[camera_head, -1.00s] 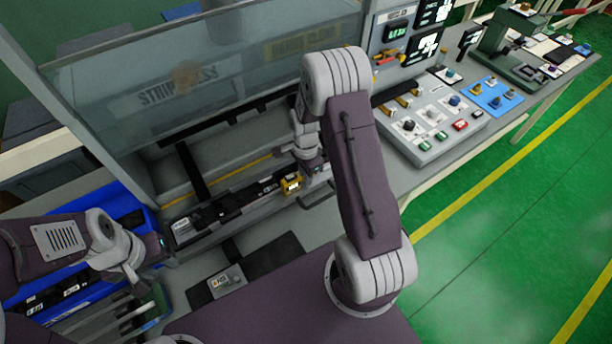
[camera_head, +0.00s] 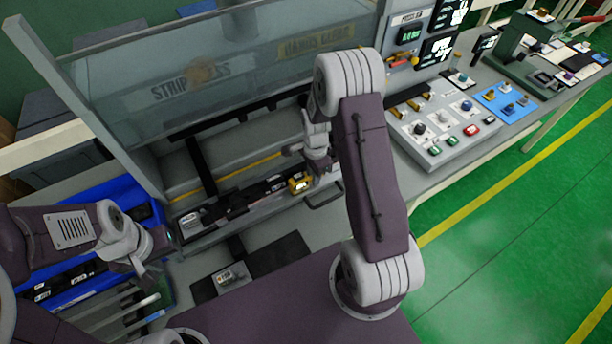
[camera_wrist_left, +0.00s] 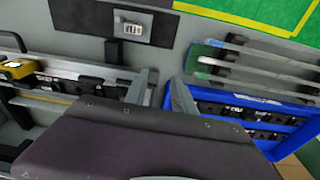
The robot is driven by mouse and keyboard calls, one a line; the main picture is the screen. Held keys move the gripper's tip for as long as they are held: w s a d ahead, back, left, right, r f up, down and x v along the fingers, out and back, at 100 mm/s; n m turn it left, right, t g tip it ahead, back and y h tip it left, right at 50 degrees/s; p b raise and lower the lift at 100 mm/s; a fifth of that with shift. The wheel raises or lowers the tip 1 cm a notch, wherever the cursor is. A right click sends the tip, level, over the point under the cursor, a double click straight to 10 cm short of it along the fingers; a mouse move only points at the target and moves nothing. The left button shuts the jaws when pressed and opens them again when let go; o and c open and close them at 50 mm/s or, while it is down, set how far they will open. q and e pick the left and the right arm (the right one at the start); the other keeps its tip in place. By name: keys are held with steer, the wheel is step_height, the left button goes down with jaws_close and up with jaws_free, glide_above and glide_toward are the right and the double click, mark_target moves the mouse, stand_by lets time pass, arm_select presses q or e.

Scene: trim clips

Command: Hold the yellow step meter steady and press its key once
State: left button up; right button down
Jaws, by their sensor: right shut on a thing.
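The yellow step meter (camera_head: 300,184) sits at the right end of the long strip fixture in the head view. It also shows at the left edge of the left wrist view (camera_wrist_left: 18,70). My right gripper (camera_head: 308,176) is at the meter and shut on it; its fingertips are mostly hidden by my wrist and the meter. The meter's key is too small to make out. My left gripper (camera_head: 155,270) is over the blue tray area, well to the left of the meter. In the left wrist view its two fingers (camera_wrist_left: 162,92) stand apart with nothing between them.
A blue tray (camera_head: 112,198) with dark parts lies under my left arm. A small grey device (camera_head: 229,277) rests on a black mat (camera_head: 278,252). A clear sign panel (camera_head: 215,80) stands behind the strip. A button panel (camera_head: 445,122) is to the right.

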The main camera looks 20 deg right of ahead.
arm_select(q)
jaws_close()
stand_by(1.5)
